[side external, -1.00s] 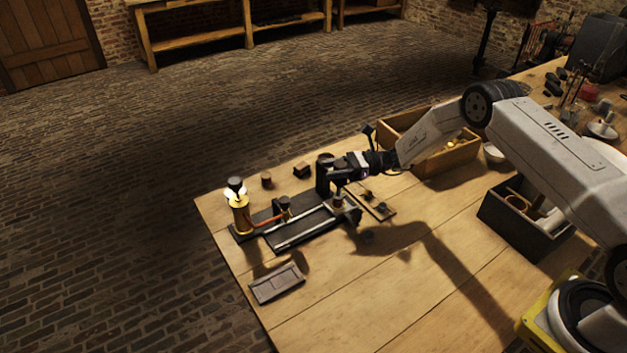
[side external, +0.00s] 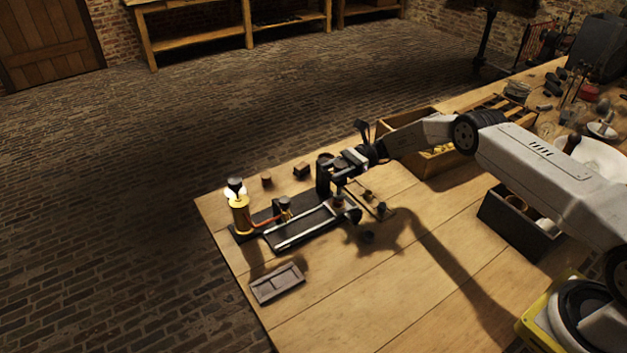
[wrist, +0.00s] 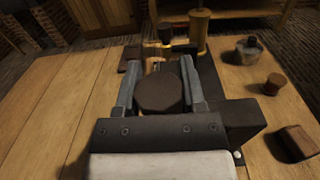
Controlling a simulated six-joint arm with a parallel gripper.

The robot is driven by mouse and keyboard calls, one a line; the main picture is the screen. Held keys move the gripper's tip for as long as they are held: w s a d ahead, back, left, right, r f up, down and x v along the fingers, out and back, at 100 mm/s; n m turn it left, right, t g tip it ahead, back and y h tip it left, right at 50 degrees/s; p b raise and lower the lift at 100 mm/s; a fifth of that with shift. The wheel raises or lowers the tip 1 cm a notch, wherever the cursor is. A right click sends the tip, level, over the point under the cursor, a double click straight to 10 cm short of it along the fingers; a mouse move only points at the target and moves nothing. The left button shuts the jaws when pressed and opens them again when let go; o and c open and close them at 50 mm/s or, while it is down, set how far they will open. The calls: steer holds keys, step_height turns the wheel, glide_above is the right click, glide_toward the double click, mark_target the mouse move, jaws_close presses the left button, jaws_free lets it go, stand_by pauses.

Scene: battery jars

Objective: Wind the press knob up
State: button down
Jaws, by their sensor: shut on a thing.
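In the wrist view the press knob (wrist: 158,94) is a dark brown, round-topped piece seen from above. My gripper (wrist: 157,84) has one grey finger on each side of it and is shut on it. In the side view my gripper (side external: 338,178) is at the top of the small black press (side external: 322,182), and the knob is mostly hidden there by my fingers and wrist. The press stands at the right end of a dark base with a pale-edged track (side external: 300,228). How high the knob sits on its screw cannot be told.
A lit brass cylinder (side external: 241,214) stands at the base's left end. A brown cylinder (side external: 267,180) and a wooden block (side external: 302,171) lie behind the press. A grey tray (side external: 277,283) is in front. A wooden crate (side external: 455,160) stands at the right.

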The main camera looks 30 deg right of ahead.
mark_target(344, 166)
steer(key=shift+s+n+g, duration=0.2)
steer(key=shift+n+g, duration=0.7)
steer(key=shift+g, duration=0.5)
steer(key=shift+c, duration=0.9)
jaws_free()
steer(key=shift+d, duration=0.2)
steer(key=shift+w+d, duration=0.25)
steer(key=shift+d, duration=0.95)
steer(key=shift+d, duration=0.15)
steer(key=shift+r, duration=3.45)
